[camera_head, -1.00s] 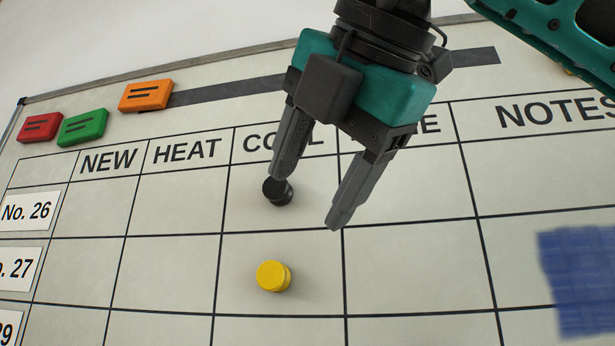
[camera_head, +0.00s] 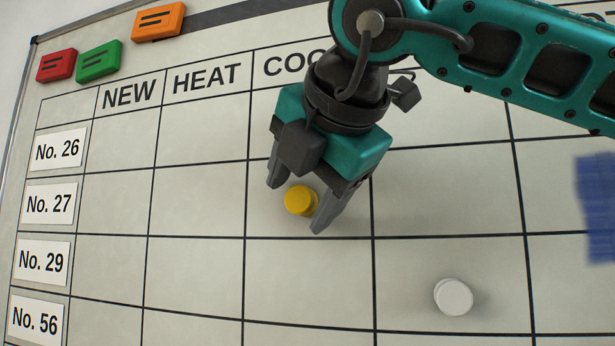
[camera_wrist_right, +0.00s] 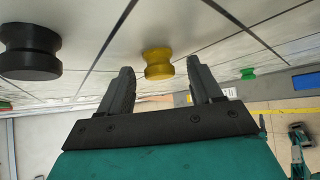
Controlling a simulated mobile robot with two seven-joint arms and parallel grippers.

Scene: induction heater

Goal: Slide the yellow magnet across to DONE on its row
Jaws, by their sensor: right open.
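The yellow magnet (camera_head: 299,200) is a round knob on the whiteboard, in the COOL column of row No. 27. My right gripper (camera_head: 296,206) is open, with one finger on either side of the magnet in the head view. In the right wrist view the yellow magnet (camera_wrist_right: 157,63) shows in the gap between the tips of the open right gripper (camera_wrist_right: 160,80). I see no contact with either finger. The column right of COOL is empty in row No. 27; its heading is hidden behind my arm. My left gripper is not in view.
A white magnet (camera_head: 453,297) sits one row lower, in the column right of COOL. A black magnet (camera_wrist_right: 30,50) shows in the right wrist view. Red (camera_head: 57,65), green (camera_head: 99,61) and orange (camera_head: 158,22) blocks are at the top left. A blue patch (camera_head: 597,207) is at the right.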

